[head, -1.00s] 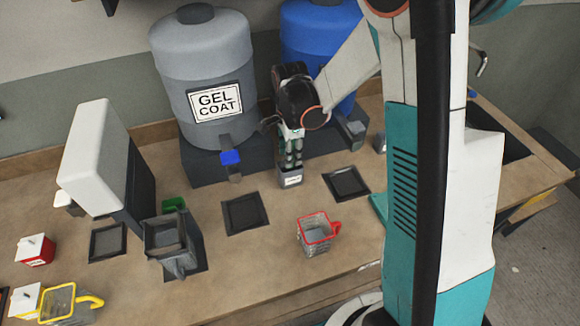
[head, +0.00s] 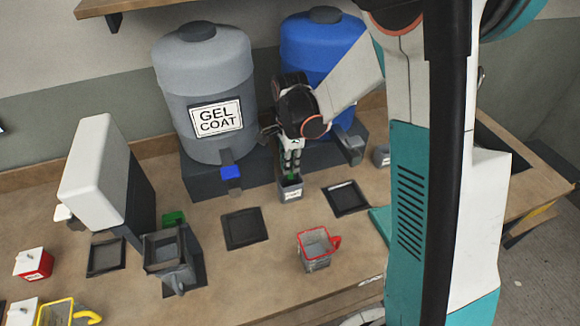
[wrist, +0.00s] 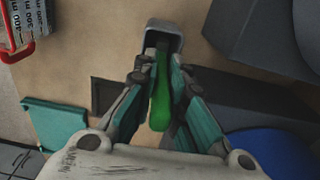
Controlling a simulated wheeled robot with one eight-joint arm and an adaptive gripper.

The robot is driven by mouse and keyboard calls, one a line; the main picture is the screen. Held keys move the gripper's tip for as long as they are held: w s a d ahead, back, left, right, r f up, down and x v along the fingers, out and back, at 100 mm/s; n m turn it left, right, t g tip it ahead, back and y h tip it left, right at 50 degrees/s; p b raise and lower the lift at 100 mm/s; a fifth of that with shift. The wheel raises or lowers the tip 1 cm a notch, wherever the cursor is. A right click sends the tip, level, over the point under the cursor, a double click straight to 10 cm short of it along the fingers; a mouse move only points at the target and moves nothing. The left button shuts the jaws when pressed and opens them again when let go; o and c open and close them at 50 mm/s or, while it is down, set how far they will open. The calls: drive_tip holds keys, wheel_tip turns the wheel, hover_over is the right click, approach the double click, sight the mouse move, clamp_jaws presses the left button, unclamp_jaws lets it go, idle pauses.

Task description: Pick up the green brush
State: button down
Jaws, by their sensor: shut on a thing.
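The green brush (wrist: 160,105) is between the fingers of my gripper (wrist: 160,68) in the wrist view, with its handle toward the palm. Its far end reaches into a small grey labelled holder (wrist: 166,36). In the head view my gripper (head: 291,168) points down over this holder (head: 290,191), shut on the brush. A bit of green brush (head: 291,178) shows between the fingertips and the holder's mouth. The brush's lower end is hidden in the holder.
The grey gel coat drum (head: 208,85) and the blue drum (head: 318,50) stand close behind on a dark stand. A red-rimmed jug (head: 315,250) is in front. Dark square pads (head: 243,229) lie on the bench. A grey cup (head: 382,156) stands to the right.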

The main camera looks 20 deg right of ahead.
wheel_tip(320, 180, up, 18)
drive_tip(key=p, duration=0.3)
drive_tip(key=shift+r, duration=0.2)
idle(1.4)
